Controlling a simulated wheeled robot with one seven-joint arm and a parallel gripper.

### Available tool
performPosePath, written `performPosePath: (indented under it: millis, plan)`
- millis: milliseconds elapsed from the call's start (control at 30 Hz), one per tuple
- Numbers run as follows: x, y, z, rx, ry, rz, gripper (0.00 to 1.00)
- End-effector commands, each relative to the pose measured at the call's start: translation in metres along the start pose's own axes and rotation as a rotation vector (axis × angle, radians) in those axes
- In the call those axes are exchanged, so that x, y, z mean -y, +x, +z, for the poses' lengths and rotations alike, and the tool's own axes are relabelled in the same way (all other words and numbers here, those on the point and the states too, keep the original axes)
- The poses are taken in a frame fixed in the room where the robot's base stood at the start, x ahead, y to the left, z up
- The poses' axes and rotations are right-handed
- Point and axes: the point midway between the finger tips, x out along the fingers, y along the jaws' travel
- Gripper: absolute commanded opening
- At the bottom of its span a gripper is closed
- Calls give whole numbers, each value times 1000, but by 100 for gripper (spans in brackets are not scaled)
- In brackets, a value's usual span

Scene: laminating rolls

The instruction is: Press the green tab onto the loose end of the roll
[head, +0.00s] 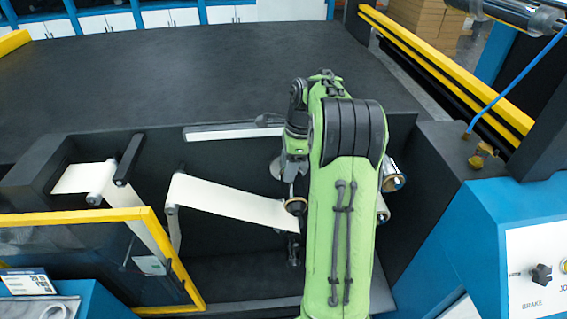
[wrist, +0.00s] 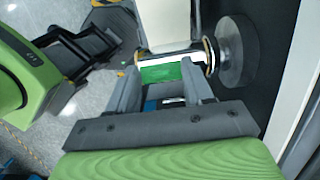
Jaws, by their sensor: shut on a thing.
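In the wrist view, the green tab (wrist: 163,73) sits between the two grey fingers of my gripper (wrist: 164,80), which is shut on it. The tab lies flat against or just in front of the white roll (wrist: 176,58); I cannot tell whether it touches. The roll has a gold-brown ring at its right end. I cannot make out the roll's loose end. In the head view, my green arm reaches over the machine bay and hides most of the roll, the tab and the fingertips.
A white web (head: 225,200) runs across rollers in the dark bay. In the wrist view, a round metal flange (wrist: 237,52) stands close right of the roll. A yellow-framed guard (head: 150,212) is at the front left. The dark top (head: 180,75) behind is clear.

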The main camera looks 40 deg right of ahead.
Motion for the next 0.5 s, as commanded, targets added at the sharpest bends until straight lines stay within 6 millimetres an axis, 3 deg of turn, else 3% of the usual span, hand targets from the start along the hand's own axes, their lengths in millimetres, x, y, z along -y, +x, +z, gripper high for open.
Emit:
performPosePath:
  millis: [500]
  plan:
    - [0,44,-16,0,-2,0,23]
